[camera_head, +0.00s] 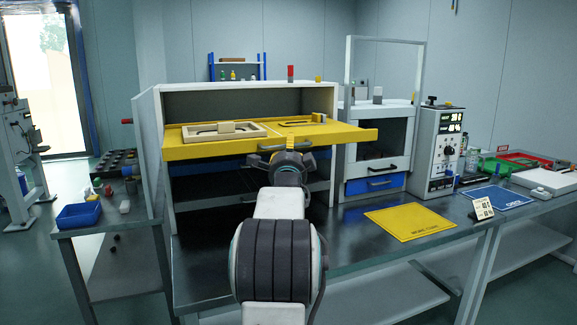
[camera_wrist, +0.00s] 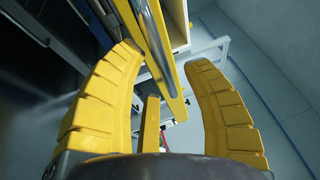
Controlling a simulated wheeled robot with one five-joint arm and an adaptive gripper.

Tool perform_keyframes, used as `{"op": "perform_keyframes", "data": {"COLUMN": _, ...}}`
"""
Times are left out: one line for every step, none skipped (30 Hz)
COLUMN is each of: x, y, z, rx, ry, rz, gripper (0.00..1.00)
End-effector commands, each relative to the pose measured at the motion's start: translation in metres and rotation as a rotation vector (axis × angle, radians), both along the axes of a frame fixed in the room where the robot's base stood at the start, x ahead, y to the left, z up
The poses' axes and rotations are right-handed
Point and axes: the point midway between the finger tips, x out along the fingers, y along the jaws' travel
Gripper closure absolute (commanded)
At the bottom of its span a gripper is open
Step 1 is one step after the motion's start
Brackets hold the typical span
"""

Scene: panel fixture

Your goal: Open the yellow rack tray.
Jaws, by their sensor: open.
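The yellow rack tray (camera_head: 350,134) juts out from the front of the white rack (camera_head: 230,87), so it stands drawn out. A beige frame (camera_head: 205,132) with a block lies on it. My gripper (camera_head: 289,150) is at the tray's front, near the middle, and partly hides the handle there. I cannot tell whether a finger touches the bar.
Below the tray are dark shelves (camera_head: 215,185) with another handle. To the right stand a white cabinet with a blue drawer (camera_head: 375,184) and an instrument box (camera_head: 436,150). A yellow mat (camera_head: 410,222) lies on the bench. A blue bin (camera_head: 78,215) sits on the left table.

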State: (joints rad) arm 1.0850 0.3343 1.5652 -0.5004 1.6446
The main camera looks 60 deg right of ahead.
Motion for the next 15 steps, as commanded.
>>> {"op": "perform_keyframes", "data": {"x": -0.003, "y": 0.006, "z": 0.000, "rx": -0.001, "ry": 0.000, "rz": 0.000, "gripper": 0.55}}
{"op": "perform_keyframes", "data": {"x": -0.005, "y": 0.010, "z": -0.001, "rx": 0.000, "ry": 0.000, "rz": 0.000, "gripper": 0.55}}
{"op": "perform_keyframes", "data": {"x": -0.008, "y": 0.015, "z": -0.002, "rx": 0.000, "ry": 0.000, "rz": 0.000, "gripper": 0.55}}
{"op": "perform_keyframes", "data": {"x": -0.010, "y": 0.019, "z": -0.003, "rx": 0.000, "ry": 0.000, "rz": 0.000, "gripper": 0.55}}
{"op": "perform_keyframes", "data": {"x": -0.012, "y": 0.022, "z": -0.003, "rx": -0.001, "ry": 0.000, "rz": 0.000, "gripper": 0.55}}
{"op": "perform_keyframes", "data": {"x": -0.015, "y": 0.027, "z": -0.005, "rx": 0.000, "ry": 0.000, "rz": 0.000, "gripper": 0.55}}
{"op": "perform_keyframes", "data": {"x": -0.017, "y": 0.031, "z": -0.005, "rx": 0.000, "ry": 0.000, "rz": 0.000, "gripper": 0.55}}
{"op": "perform_keyframes", "data": {"x": -0.019, "y": 0.035, "z": -0.006, "rx": -0.001, "ry": 0.000, "rz": 0.000, "gripper": 0.55}}
{"op": "perform_keyframes", "data": {"x": -0.021, "y": 0.040, "z": -0.007, "rx": 0.000, "ry": 0.000, "rz": 0.000, "gripper": 0.55}}
{"op": "perform_keyframes", "data": {"x": -0.023, "y": 0.044, "z": -0.008, "rx": 0.000, "ry": 0.000, "rz": 0.000, "gripper": 0.55}}
{"op": "perform_keyframes", "data": {"x": -0.025, "y": 0.048, "z": -0.008, "rx": -0.001, "ry": 0.000, "rz": 0.000, "gripper": 0.55}}
{"op": "perform_keyframes", "data": {"x": -0.028, "y": 0.052, "z": -0.009, "rx": -0.001, "ry": 0.000, "rz": 0.000, "gripper": 0.55}}
{"op": "perform_keyframes", "data": {"x": -0.029, "y": 0.056, "z": -0.010, "rx": -0.001, "ry": 0.000, "rz": 0.000, "gripper": 0.55}}
{"op": "perform_keyframes", "data": {"x": -0.031, "y": 0.059, "z": -0.011, "rx": -0.001, "ry": 0.000, "rz": 0.000, "gripper": 0.55}}
{"op": "perform_keyframes", "data": {"x": -0.033, "y": 0.063, "z": -0.012, "rx": -0.001, "ry": 0.000, "rz": 0.000, "gripper": 0.55}}
